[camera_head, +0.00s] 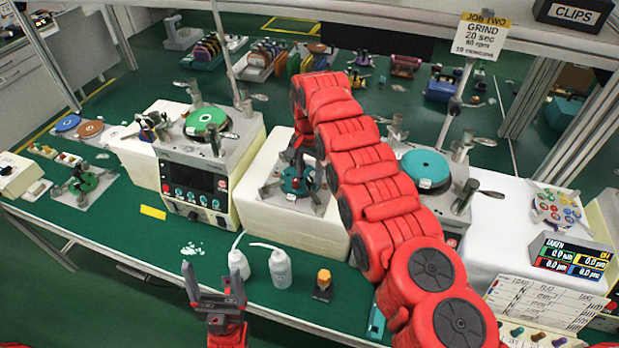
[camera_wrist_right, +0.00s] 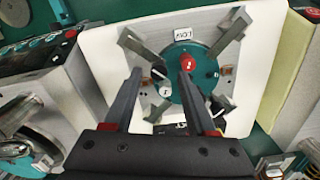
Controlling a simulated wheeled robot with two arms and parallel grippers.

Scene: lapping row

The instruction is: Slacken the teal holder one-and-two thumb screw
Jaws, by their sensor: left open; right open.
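The teal holder (camera_head: 297,181) sits on a white block in the middle of the bench, with grey arms around it. In the right wrist view the teal holder (camera_wrist_right: 203,92) is a round plate carrying a red knob (camera_wrist_right: 187,63), a black knob (camera_wrist_right: 158,72) and other small knobs. I cannot tell which is the one-and-two thumb screw. My right gripper (camera_head: 300,150) is open above the holder; in its wrist view the fingertips (camera_wrist_right: 160,73) frame the black knob, contact unclear. My left gripper (camera_head: 213,288) is open and empty at the bench's front edge.
A lapping machine with a green plate (camera_head: 206,119) stands left of the holder, another with a teal plate (camera_head: 425,166) right. Two white bottles (camera_head: 280,268) and an orange-capped bottle (camera_head: 323,282) stand in front. A green-topped holder (camera_head: 84,183) stands at the left.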

